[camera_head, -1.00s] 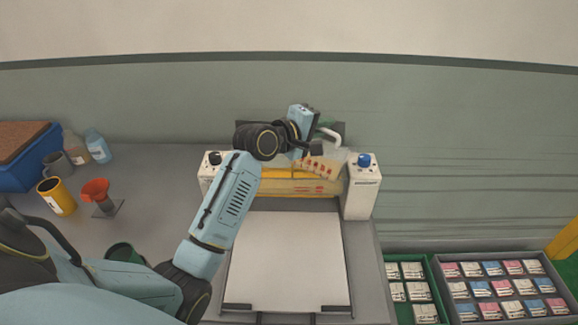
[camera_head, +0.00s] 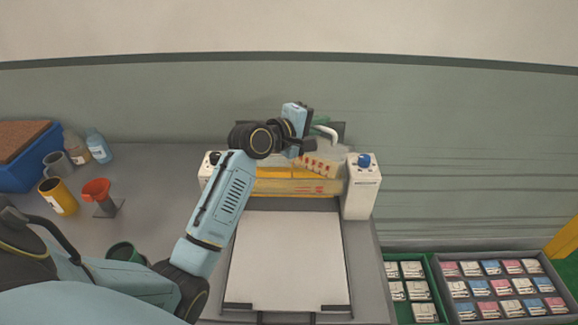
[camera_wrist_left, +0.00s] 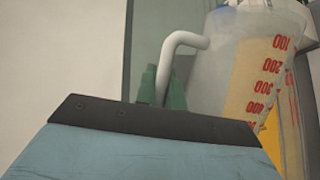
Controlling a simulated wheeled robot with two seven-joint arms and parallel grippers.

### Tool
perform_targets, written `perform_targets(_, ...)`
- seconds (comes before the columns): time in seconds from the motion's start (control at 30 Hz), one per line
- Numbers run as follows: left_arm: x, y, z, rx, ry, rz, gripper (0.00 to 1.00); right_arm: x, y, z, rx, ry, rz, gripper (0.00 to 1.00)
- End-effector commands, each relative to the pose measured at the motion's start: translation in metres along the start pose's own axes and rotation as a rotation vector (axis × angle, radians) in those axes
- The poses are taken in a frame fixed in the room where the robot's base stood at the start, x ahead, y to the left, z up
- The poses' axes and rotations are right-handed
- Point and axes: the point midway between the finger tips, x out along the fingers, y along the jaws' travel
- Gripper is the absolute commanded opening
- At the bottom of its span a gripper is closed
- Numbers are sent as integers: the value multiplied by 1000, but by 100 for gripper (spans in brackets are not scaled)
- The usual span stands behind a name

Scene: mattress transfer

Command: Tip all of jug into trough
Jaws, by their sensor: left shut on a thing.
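The clear jug (camera_head: 316,164) with red scale marks and a white handle is held above the trough between the two white posts. It lies tilted well over, its scale running nearly sideways. In the left wrist view the jug (camera_wrist_left: 238,75) shows yellowish content inside; how much is left I cannot tell. My left gripper (camera_head: 320,127) is shut on the jug's handle; its green fingers (camera_wrist_left: 161,88) show around the handle in the wrist view. The yellow trough (camera_head: 290,187) with red lettering lies below, partly hidden by the jug and arm. My right gripper is not in view.
White posts with a black knob (camera_head: 214,158) and a blue knob (camera_head: 364,160) flank the trough. A white plate (camera_head: 287,260) lies in front. Crates of packets (camera_head: 503,286) stand right.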

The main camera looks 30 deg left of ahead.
Motion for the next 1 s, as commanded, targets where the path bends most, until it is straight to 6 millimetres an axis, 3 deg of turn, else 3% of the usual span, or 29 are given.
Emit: perform_targets(1.0,-6,4,-11,-83,-18,35,0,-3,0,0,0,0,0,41)
